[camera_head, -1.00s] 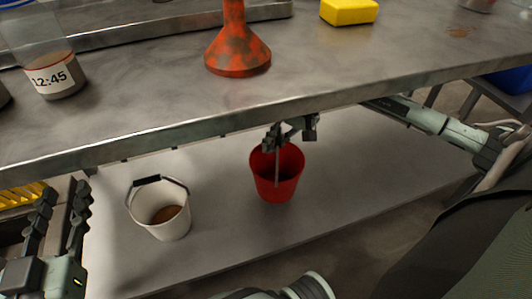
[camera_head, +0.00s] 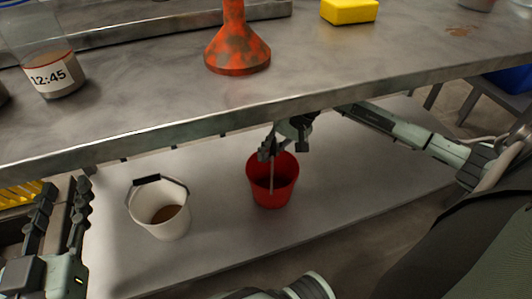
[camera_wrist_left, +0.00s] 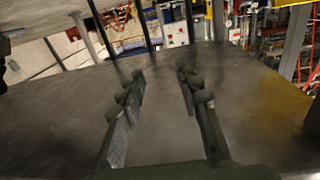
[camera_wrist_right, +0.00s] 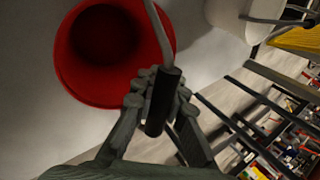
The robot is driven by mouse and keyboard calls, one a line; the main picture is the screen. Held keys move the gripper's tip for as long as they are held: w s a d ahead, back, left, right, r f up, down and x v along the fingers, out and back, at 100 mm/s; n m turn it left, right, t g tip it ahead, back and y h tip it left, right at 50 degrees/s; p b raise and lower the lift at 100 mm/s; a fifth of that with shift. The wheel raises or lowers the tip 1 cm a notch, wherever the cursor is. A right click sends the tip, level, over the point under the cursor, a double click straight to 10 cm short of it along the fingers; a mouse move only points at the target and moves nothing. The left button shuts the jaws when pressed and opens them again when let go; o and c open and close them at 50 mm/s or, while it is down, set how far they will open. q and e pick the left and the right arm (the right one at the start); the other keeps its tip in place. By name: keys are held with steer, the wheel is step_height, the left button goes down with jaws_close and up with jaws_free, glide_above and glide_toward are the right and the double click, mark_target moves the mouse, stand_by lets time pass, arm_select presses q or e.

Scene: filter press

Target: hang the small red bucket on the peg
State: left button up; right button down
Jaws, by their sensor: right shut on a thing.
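The small red bucket (camera_head: 272,185) is under the bench, over the lower shelf, upright or nearly so. I cannot tell whether its base touches the shelf. My right gripper (camera_head: 268,150) is just above its rim, under the bench's front edge. In the right wrist view this gripper (camera_wrist_right: 158,100) is shut on the black grip (camera_wrist_right: 160,105) of the bucket's wire handle, with the red bucket (camera_wrist_right: 75,60) beyond it. My left gripper (camera_head: 62,215) is open and empty at the lower left; it also shows in the left wrist view (camera_wrist_left: 160,85). I see no peg.
A white bucket (camera_head: 148,222) with brown contents stands on the lower shelf (camera_head: 225,235), left of the red one. The bench top (camera_head: 150,100) overhangs both and carries a rusty orange cone-shaped thing (camera_head: 238,52), a yellow block (camera_head: 348,11) and a labelled jar (camera_head: 55,78).

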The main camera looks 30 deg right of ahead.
steer(key=c, duration=1.6)
jaws_free()
arm_select(q)
steer(key=shift+d+r, duration=0.1)
steer(key=shift+r, duration=0.45)
arm_select(e)
steer(key=shift+o, duration=0.2)
